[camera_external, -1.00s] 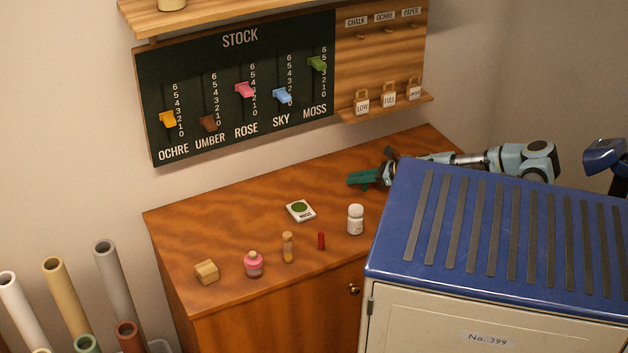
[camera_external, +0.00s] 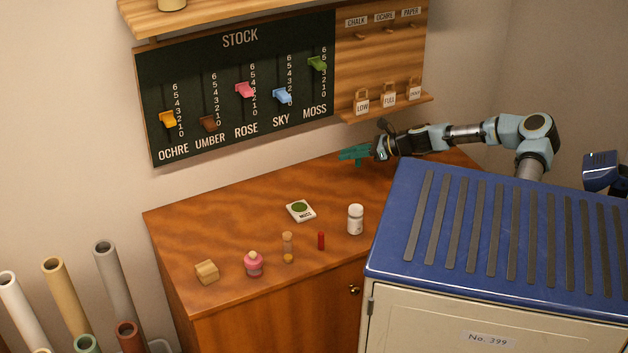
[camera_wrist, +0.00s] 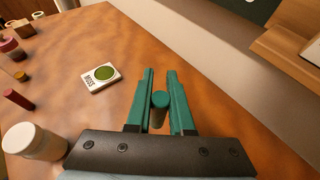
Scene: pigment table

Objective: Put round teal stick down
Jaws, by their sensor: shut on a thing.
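My gripper (camera_external: 355,153) has teal fingers and is over the back right of the wooden table. In the wrist view the gripper (camera_wrist: 160,75) is shut on the round teal stick (camera_wrist: 159,100), which sits between the two fingers with its round end showing. In the external view a short piece of the teal stick (camera_external: 358,163) hangs below the fingers. The stick and fingers are nearly the same colour. In the external view the stick's lower end looks clear of the table, but the gap is hard to judge.
On the table (camera_external: 220,225) stand a MOSS tile (camera_external: 300,211), a white jar (camera_external: 355,219), a red stick (camera_external: 321,241), a corked vial (camera_external: 287,246), a pink pot (camera_external: 253,264) and a wooden block (camera_external: 206,272). A blue-topped cabinet (camera_external: 500,250) is in front. The back middle is clear.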

